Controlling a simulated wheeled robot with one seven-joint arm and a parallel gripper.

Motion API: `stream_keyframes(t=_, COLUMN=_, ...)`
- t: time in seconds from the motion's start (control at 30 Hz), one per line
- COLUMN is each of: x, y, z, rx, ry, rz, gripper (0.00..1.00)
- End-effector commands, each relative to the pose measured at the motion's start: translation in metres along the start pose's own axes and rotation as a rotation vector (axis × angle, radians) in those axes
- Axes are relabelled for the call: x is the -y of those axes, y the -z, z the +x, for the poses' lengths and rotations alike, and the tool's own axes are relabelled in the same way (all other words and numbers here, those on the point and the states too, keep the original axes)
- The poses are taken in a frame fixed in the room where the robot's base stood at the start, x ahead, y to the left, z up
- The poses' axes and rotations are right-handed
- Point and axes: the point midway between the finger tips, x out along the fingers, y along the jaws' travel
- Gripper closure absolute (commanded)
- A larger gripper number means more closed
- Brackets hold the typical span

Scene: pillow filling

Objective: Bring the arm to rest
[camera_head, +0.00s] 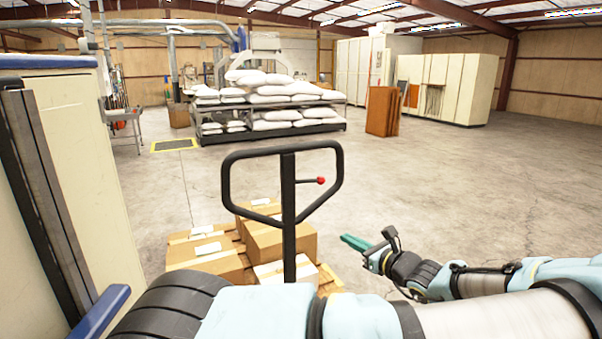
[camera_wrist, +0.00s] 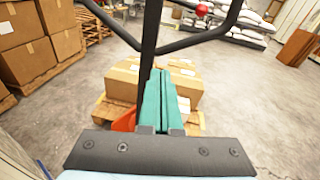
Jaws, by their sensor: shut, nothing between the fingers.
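My gripper (camera_head: 355,243) is out in front at the lower right of the head view, to the right of a pallet jack's handle. Its green fingers are together and hold nothing. In the wrist view the gripper (camera_wrist: 160,100) points toward boxes on a pallet, its fingers pressed side by side. My arm crosses the bottom of the head view, bent, with its links running off the right edge.
The black pallet jack handle (camera_head: 289,200) with a red knob stands close in front. Cardboard boxes (camera_head: 280,245) sit on a wooden pallet behind it. A cream cabinet (camera_head: 85,150) is close on the left. White sacks (camera_head: 270,95) lie on a rack farther back. Open floor lies right.

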Motion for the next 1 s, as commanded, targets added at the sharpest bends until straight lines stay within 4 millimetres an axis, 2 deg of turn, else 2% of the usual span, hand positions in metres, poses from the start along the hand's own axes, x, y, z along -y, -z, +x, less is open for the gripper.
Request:
stream_keyframes(t=0.27, x=-0.064, y=0.020, z=0.032, rx=-0.151, ry=-0.235, rz=-0.155, gripper=1.00)
stream_keyframes(t=0.47, x=-0.128, y=0.041, z=0.043, rx=-0.308, ry=-0.509, rz=-0.366, gripper=1.00)
stream_keyframes(t=0.6, x=-0.172, y=0.053, z=0.035, rx=-0.434, ry=-0.759, rz=-0.592, gripper=1.00)
stream_keyframes(t=0.7, x=-0.193, y=0.054, z=0.024, rx=-0.505, ry=-0.925, rz=-0.762, gripper=1.00)
stream_keyframes(t=0.87, x=-0.211, y=0.044, z=0.006, rx=-0.590, ry=-1.158, rz=-1.048, gripper=1.00)
stream_keyframes(t=1.0, x=-0.220, y=0.024, z=-0.006, rx=-0.631, ry=-1.327, rz=-1.308, gripper=1.00)
